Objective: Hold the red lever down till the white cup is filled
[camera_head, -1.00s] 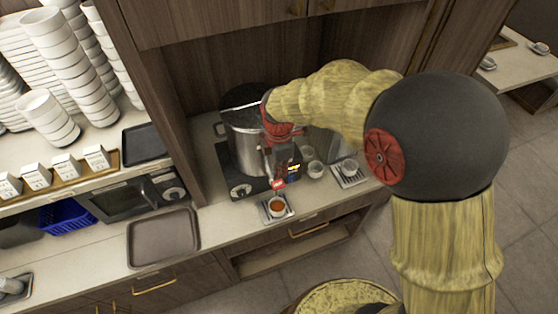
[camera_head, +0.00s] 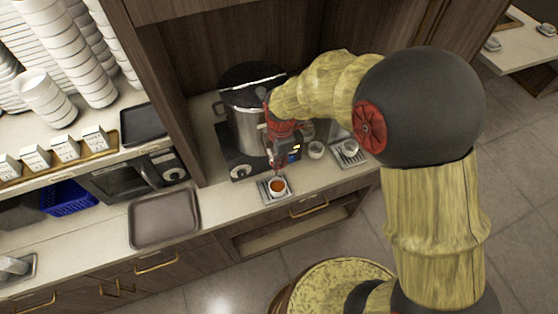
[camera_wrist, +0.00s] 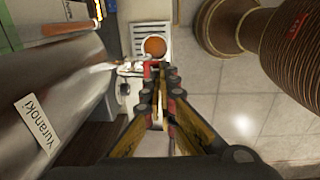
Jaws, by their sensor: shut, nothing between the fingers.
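The white cup (camera_head: 277,194) stands upright on a small grated tray (camera_head: 263,190) at the counter's front edge and holds orange-red sauce. In the wrist view the cup (camera_wrist: 155,46) shows sauce almost out to its rim; its exact level is hard to judge. My gripper (camera_head: 277,166) is shut and empty, pointing down in front of the steel sauce pot (camera_head: 244,135), just behind and above the cup. In the wrist view a small red piece of the lever (camera_wrist: 148,68) shows beside the shut fingertips (camera_wrist: 159,72). I cannot tell whether they touch. The lever is mostly hidden in the head view.
Another white cup (camera_head: 316,150) and a tray with a cup (camera_head: 350,148) stand to the right. A brown tray (camera_head: 164,219) lies on the counter to the left.

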